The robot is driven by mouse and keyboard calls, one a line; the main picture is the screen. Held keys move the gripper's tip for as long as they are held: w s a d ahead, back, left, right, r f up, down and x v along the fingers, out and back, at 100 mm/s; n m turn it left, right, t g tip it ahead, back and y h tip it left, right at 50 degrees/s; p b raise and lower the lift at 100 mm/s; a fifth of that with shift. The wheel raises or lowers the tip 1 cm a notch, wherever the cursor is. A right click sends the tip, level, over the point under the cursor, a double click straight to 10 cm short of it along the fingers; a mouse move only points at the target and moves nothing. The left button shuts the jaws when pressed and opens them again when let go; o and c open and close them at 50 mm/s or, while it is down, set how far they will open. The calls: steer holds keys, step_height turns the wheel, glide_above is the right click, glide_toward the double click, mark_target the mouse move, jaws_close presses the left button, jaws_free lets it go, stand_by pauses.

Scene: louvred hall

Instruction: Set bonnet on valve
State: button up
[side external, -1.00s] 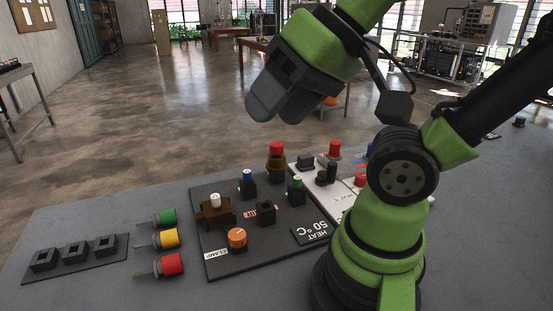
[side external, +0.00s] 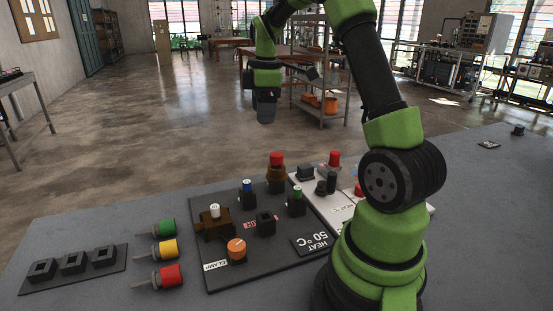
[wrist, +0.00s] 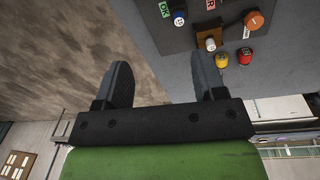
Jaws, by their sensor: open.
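A brown body with a white-topped stem (side external: 214,222), which looks like the valve, stands on the dark panel (side external: 295,262). It also shows near the top right of the wrist view (wrist: 210,42). A brown upright piece with a red cap (side external: 277,174), possibly the bonnet, stands near the panel's far edge; I cannot be sure of it. My gripper (side external: 265,119) hangs fingers down, high and well apart from both pieces. In the wrist view its two fingers (wrist: 161,68) are spread with nothing between them.
Green (side external: 166,227), yellow (side external: 170,248) and red (side external: 171,275) capped pieces lie left of the panel. A dark socket strip (side external: 72,270) is further left. An orange knob (side external: 236,249) and blue-topped post (side external: 247,192) stand on the panel. A white panel (side external: 336,207) adjoins it.

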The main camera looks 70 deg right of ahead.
steer(key=n+g, duration=0.1)
steer(key=n, duration=0.1)
glide_above(277, 154)
step_height(277, 154, down, 5)
steer(key=shift+r, duration=0.1)
steer(key=shift+f, duration=4.85)
steer(key=shift+c, duration=0.2)
jaws_close()
